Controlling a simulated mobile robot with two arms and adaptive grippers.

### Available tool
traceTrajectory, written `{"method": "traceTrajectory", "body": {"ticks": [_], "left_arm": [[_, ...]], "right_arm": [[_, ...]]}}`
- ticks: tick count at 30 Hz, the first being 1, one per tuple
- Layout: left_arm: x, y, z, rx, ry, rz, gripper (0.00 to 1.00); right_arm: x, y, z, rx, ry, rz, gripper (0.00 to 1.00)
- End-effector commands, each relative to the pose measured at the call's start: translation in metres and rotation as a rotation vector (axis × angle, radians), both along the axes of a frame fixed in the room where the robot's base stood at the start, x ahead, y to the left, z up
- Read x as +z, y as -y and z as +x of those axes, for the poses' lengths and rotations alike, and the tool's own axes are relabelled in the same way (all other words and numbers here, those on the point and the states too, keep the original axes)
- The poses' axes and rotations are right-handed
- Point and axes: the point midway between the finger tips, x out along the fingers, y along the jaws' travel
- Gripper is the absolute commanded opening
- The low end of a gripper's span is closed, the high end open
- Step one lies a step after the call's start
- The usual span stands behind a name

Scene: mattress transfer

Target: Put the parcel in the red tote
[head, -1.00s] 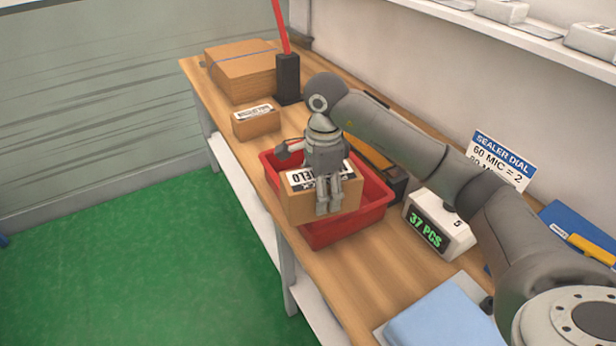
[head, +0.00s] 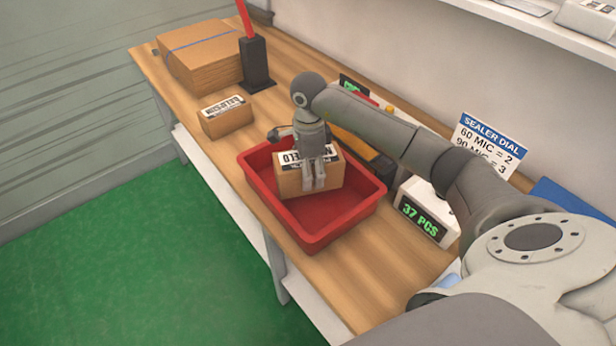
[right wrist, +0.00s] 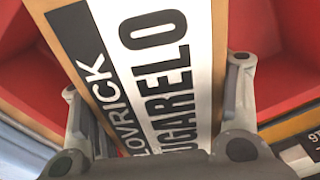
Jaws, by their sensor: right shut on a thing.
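The parcel (head: 296,182) is a brown box with a white and black label. My right gripper (head: 314,183) is shut on it, with the fingers pointing down. The parcel is inside the outline of the red tote (head: 338,236), toward its far left part; whether it touches the floor of the tote I cannot tell. In the right wrist view the parcel's label (right wrist: 160,60) reads LOVRICK and UGARELO between the fingers (right wrist: 160,120), with red tote walls (right wrist: 278,45) on both sides. My left gripper is not in view.
A smaller labelled box (head: 226,118) stands on the wooden bench (head: 390,268) beyond the tote. A counting scale (head: 425,212) reading 37 PCS stands right of the tote.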

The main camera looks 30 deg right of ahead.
Motion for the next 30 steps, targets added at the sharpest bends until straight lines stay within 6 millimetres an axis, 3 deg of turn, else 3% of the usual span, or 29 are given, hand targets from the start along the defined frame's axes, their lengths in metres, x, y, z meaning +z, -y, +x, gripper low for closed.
{"method": "traceTrajectory", "body": {"ticks": [10,20,21,26,30], "left_arm": [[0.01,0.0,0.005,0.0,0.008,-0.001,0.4],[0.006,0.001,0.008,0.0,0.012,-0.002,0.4],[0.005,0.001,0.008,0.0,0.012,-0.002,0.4],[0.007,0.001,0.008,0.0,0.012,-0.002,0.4],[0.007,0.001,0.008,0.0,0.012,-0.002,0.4]], "right_arm": [[-0.036,0.0,0.0,-0.001,-0.001,0.001,0.27],[-0.041,0.0,0.0,0.0,0.002,-0.001,0.27],[-0.042,0.0,0.0,0.0,0.0,0.0,0.67],[-0.041,0.0,0.0,0.0,0.0,0.0,0.88],[-0.041,0.0,0.0,0.0,0.0,-0.001,0.88]]}}
